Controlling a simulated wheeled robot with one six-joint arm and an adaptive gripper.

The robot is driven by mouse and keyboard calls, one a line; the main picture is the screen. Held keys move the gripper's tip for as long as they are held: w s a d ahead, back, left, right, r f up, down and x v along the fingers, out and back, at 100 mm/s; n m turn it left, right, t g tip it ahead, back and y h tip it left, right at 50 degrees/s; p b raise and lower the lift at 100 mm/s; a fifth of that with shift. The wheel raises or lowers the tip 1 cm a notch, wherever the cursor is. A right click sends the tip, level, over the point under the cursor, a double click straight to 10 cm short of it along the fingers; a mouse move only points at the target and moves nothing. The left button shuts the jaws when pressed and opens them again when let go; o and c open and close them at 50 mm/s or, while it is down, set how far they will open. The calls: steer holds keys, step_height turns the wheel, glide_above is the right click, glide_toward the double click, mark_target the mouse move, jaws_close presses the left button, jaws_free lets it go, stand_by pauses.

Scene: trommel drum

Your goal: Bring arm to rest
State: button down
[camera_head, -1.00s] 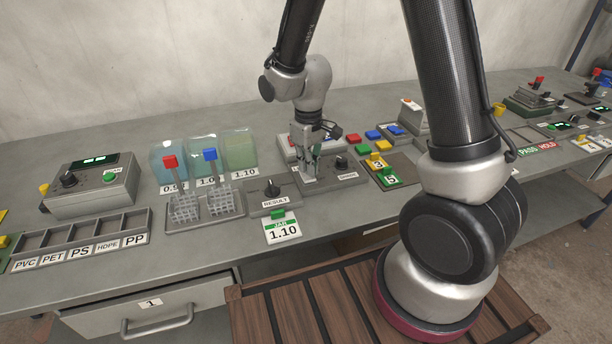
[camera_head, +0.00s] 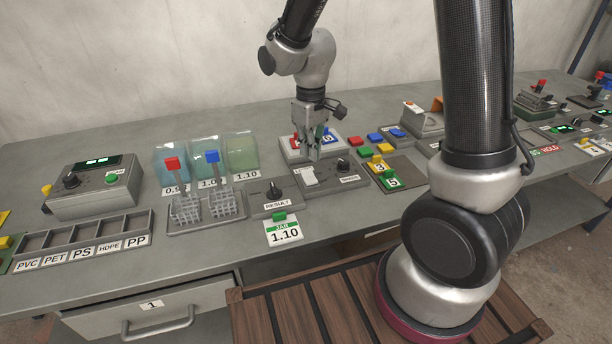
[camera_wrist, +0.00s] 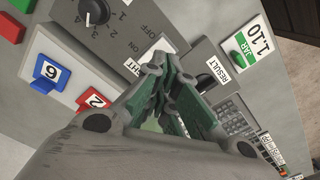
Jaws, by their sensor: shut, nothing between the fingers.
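My gripper (camera_head: 316,152) points down above the grey switch panel (camera_head: 343,181) in the middle of the bench. Its fingers are shut and empty, and they look raised clear of the white rocker switch (camera_head: 309,177). In the wrist view the green-padded fingers (camera_wrist: 163,85) hide part of the panel and its label. My arm reaches in from the top of the head view, bent at the wrist.
Behind my gripper is a tray with red and blue numbered blocks (camera_head: 296,141). To the left stand the RESULT knob box (camera_head: 272,192), baskets with red and blue handles (camera_head: 184,207), and liquid tanks (camera_head: 241,152). Coloured blocks (camera_head: 382,148) lie right.

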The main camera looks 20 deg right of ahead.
steer(key=s+d+r+m+t, duration=0.2)
steer(key=s+d+r+m, duration=0.1)
steer(key=s+d+r, duration=0.4)
steer(key=s+d+r+m+t, duration=0.2)
steer(key=s+d+r, duration=0.6)
steer(key=s+r, duration=0.4)
steer(key=shift+m, duration=0.5)
steer(key=shift+f, duration=0.1)
